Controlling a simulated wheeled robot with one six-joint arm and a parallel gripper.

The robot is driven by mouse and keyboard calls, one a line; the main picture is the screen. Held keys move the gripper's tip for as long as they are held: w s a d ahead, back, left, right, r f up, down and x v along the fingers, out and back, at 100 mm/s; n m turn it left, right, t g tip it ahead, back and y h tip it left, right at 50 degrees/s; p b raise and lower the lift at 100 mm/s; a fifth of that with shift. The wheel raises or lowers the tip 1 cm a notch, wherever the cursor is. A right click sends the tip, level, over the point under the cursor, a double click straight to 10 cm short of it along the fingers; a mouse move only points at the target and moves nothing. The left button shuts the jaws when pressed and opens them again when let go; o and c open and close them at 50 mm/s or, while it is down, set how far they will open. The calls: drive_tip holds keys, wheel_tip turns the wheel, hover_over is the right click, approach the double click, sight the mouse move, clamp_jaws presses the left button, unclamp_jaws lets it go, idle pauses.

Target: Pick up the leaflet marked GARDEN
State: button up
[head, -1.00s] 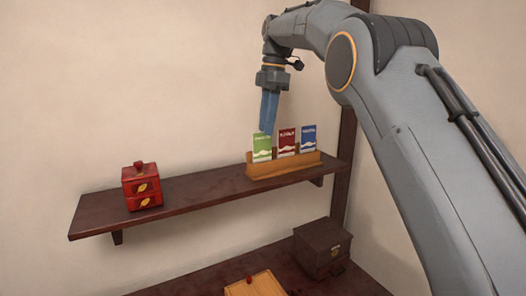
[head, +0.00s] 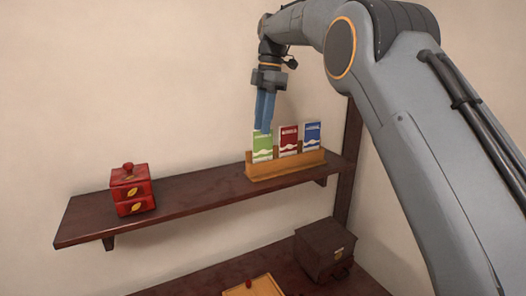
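A green-and-white leaflet (head: 263,149) stands upright in the left end of a wooden rack (head: 290,170) on the wall shelf. A red leaflet (head: 288,142) and a blue leaflet (head: 312,137) stand to its right. The lettering on all of them is too small to read, so I cannot tell which says GARDEN. My gripper (head: 263,131) points down with two blue fingers, a narrow gap between them. Its tips are at the green leaflet's top edge. I cannot tell whether they touch it.
A red two-tier box (head: 132,196) sits at the left of the dark shelf (head: 180,200). Below, a dark chest (head: 322,252) and a light wooden lid with a red knob (head: 252,289) are on a lower dark surface. The shelf between red box and rack is clear.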

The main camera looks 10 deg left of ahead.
sight(263, 152)
drive_tip(key=f, duration=0.1)
drive_tip(key=f+p, duration=0.1)
drive_tip(key=f, duration=0.1)
drive_tip(key=shift+s+d+f+p, duration=0.1)
drive_tip(key=shift+s+p, duration=0.15)
drive_tip(key=shift+p, duration=0.15)
drive_tip(key=shift+f, duration=0.55)
clamp_jaws()
